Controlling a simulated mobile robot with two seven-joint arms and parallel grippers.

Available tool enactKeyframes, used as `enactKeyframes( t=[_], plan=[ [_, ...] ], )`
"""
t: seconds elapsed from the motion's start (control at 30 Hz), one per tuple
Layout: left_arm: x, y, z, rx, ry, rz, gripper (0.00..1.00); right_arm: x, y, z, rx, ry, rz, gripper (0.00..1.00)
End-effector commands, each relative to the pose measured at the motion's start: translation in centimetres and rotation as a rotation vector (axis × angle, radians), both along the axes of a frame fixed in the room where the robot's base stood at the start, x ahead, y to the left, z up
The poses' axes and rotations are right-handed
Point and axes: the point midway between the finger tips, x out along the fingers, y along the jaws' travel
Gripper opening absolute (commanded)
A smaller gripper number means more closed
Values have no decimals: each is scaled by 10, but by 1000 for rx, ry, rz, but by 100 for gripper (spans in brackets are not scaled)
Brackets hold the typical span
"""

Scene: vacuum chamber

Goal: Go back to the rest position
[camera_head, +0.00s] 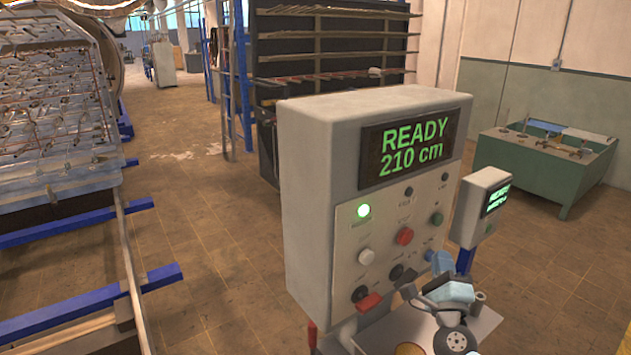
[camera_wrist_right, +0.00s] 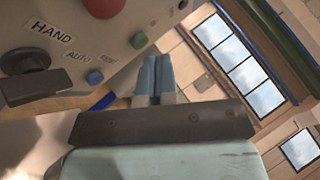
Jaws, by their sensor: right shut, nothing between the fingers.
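My right gripper (camera_head: 438,262) is in front of the lower right part of a grey control box (camera_head: 315,150). In the right wrist view its two light-blue fingers (camera_wrist_right: 157,75) are together, with nothing between them. They point up past the panel's edge, and I cannot tell whether they touch it. The box's display (camera_head: 415,148) reads "READY 210 cm" in green. A green lamp (camera_head: 363,210) is lit on its left. My left gripper is in neither view.
The panel has a red button (camera_head: 404,236), a white button (camera_head: 366,256) and a black selector knob (camera_wrist_right: 38,85). A smaller display box (camera_head: 466,212) stands just behind on the right. A green bench (camera_head: 540,170) is at right. A blue-beamed rack (camera_head: 60,220) is at left; open floor lies between.

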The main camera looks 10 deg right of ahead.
Motion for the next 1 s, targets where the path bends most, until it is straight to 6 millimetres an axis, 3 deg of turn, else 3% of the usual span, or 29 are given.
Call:
enactKeyframes(
  t=[0.13, 0.27, 0.43, 0.5, 0.63, 0.8, 1.0],
  plan=[
    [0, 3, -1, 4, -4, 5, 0, -11, 21, -25, -153, 77, 19, 0],
    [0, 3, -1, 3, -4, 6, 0, -41, 68, -83, -516, 244, 79, 0],
    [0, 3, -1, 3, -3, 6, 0, -108, 130, -178, -1082, 474, 213, 0],
    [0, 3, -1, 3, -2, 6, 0, -140, 148, -214, -1298, 551, 277, 0],
    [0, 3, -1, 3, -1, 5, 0, -196, 168, -266, -1634, 654, 390, 0],
    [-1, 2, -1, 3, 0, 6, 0, -242, 176, -300, -1894, 716, 483, 0],
    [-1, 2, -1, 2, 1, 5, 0, -253, 177, -307, -1961, 729, 505, 0]
  ],
)
